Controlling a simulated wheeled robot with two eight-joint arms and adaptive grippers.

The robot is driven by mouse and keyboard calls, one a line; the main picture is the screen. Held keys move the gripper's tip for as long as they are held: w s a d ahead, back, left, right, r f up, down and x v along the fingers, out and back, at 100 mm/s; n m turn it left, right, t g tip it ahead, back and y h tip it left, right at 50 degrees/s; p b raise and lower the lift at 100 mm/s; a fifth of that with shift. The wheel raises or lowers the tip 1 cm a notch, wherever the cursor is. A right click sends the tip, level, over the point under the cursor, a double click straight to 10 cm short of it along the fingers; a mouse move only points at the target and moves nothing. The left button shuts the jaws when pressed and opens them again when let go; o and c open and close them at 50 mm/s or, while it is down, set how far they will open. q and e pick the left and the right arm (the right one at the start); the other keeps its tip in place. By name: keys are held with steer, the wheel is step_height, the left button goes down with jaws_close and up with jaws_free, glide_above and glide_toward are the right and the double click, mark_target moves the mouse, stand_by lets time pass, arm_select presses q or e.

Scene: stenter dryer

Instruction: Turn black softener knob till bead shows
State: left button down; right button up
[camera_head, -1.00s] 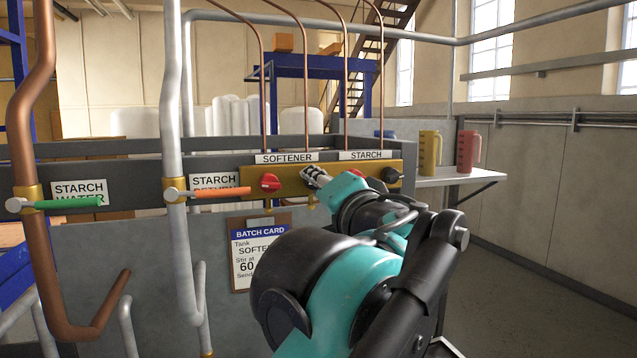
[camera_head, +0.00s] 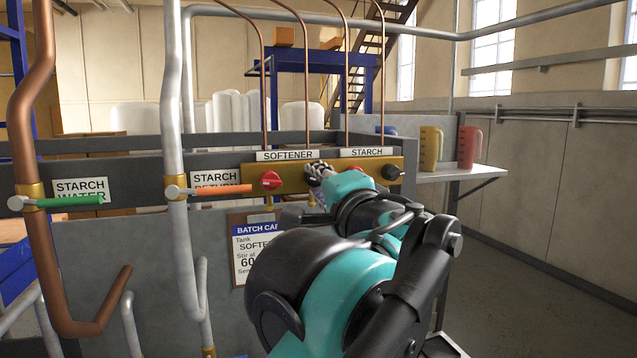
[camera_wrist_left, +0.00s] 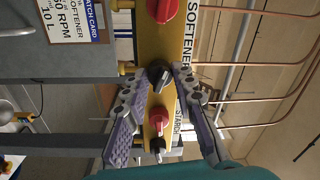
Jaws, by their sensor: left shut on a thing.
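The black softener knob (camera_wrist_left: 158,76) is on the yellow panel (camera_wrist_left: 182,20) in the left wrist view, between the SOFTENER and STARCH labels' span. My left gripper (camera_wrist_left: 157,82) has its two fingers on either side of this knob and is shut on it. In the head view the left gripper (camera_head: 316,172) is at the panel, below the right end of the SOFTENER label (camera_head: 288,155), and hides the knob. A red knob (camera_head: 270,181) sits to its left. I cannot make out a bead in either view. My right gripper is not in view.
A black knob (camera_head: 391,172) is at the panel's right end, under the STARCH label (camera_head: 367,152). A clipped batch card (camera_head: 251,250) hangs below the panel. Orange (camera_head: 222,190) and green (camera_head: 70,201) valve handles are at left. Yellow (camera_head: 431,150) and red (camera_head: 469,147) jugs stand on a shelf.

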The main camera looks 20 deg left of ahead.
arm_select(q)
steer(key=c, duration=1.2)
jaws_free()
steer(key=shift+d, duration=0.1)
steer(key=v, duration=1.2)
